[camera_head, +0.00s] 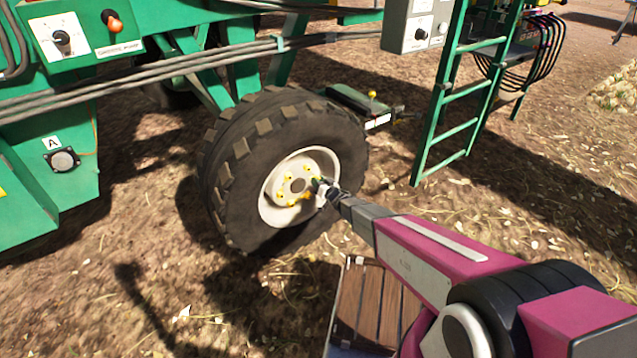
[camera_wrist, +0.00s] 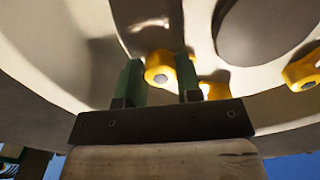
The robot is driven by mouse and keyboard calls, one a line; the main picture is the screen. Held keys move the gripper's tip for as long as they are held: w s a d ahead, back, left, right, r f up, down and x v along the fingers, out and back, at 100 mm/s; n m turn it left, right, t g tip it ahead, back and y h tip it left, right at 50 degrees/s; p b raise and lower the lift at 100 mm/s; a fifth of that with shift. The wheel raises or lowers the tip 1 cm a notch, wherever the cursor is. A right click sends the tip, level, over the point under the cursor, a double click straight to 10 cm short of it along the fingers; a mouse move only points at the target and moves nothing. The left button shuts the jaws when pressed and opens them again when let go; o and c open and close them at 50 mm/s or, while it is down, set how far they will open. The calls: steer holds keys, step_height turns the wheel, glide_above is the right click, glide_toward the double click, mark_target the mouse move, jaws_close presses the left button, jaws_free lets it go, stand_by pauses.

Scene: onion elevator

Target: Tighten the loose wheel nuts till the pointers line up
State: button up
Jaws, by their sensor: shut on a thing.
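The wheel (camera_head: 297,187) has a pale rim inside a black treaded tyre, with several yellow wheel-nut pointers around its hub. My gripper (camera_head: 318,184) is at the right side of the hub. In the wrist view, the green fingers of my gripper (camera_wrist: 162,88) stand on either side of a yellow-capped wheel nut (camera_wrist: 158,68) with a grey centre. They are shut on it. Another yellow nut pointer (camera_wrist: 303,70) shows at the right, and one (camera_wrist: 213,88) is partly hidden behind the right finger. Whether the pointers line up cannot be told.
The green machine frame (camera_head: 60,170) rises at the left, with grey pipes (camera_head: 150,75) above the tyre. A green ladder (camera_head: 465,100) stands to the right. A wooden-slatted box (camera_head: 378,305) is below my arm. Open straw-strewn soil lies in front.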

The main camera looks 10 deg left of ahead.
steer(key=shift+s+m, duration=0.1)
steer(key=shift+m, duration=4.2)
steer(key=o, duration=0.9)
steer(key=shift+r, duration=0.1)
steer(key=shift+o, duration=0.2)
steer(key=v, duration=1)
steer(key=shift+s+d, duration=0.25)
steer(key=shift+d, duration=0.05)
